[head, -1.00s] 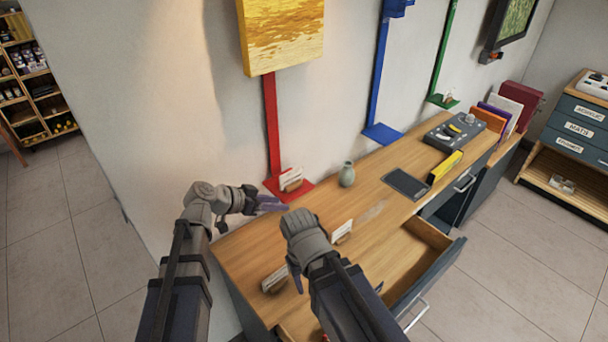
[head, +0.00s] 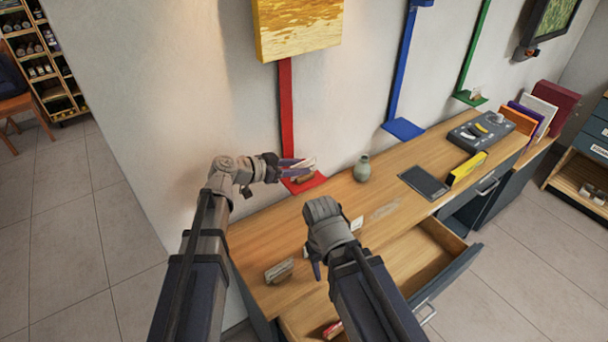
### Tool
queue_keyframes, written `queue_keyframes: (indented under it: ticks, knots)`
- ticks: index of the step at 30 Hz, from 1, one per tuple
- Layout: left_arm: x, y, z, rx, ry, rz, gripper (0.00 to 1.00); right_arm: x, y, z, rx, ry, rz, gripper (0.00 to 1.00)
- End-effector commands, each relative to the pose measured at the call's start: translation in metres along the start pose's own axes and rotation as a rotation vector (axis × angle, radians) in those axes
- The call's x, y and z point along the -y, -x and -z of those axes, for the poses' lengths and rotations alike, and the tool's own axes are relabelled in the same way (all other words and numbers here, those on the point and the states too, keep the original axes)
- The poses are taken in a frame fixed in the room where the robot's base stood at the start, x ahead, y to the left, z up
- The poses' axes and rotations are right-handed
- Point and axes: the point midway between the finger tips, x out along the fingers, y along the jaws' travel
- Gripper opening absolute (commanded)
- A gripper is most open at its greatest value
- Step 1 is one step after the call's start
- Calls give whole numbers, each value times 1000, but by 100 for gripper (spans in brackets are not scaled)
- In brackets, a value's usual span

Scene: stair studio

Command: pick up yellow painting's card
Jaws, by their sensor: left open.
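The yellow painting (head: 298,28) hangs on the wall above a red post with a small red shelf (head: 318,181). Its white card (head: 308,163) stands in a small wooden holder on that shelf, partly hidden by my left gripper. My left gripper (head: 298,170) is open, its dark fingers reaching from the left up to the card. Whether the fingers touch the card cannot be told. My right gripper (head: 317,268) points down over the desk; its fingers are mostly hidden by its own wrist.
The wooden desk (head: 385,212) carries a grey-green vase (head: 362,168) just right of the red shelf, a dark tablet (head: 423,182), a yellow box (head: 467,168) and a card holder (head: 279,271) at front left. An open drawer (head: 440,258) sticks out in front.

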Motion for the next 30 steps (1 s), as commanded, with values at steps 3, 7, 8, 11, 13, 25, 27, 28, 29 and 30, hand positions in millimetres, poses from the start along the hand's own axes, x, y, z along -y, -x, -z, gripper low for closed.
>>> queue_keyframes:
  ticks: [3,7,8,11,13,25,27,28,29,30]
  knots:
    - [0,-2,0,0,0,0,42,0,0,0,0,0,0,50]
    - [-1,-11,0,1,-1,-1,42,0,-4,0,0,0,0,50]
    - [-1,-14,0,1,-2,-2,42,0,-5,0,0,0,0,50]
    - [-2,-29,1,1,-2,-2,42,1,-10,1,0,0,0,50]
    - [-1,-40,1,1,-1,-2,42,1,-14,1,0,0,0,50]
    - [-2,-52,3,1,0,1,36,2,-17,1,0,0,0,50]
    - [-2,-52,3,1,0,0,28,2,-17,1,0,0,0,50]
    - [-2,-52,3,1,0,0,24,2,-17,1,0,0,0,50]
    - [-2,-52,3,1,0,0,21,2,-17,1,0,0,0,50]
    - [-2,-52,3,1,0,0,17,2,-17,1,0,0,0,50]
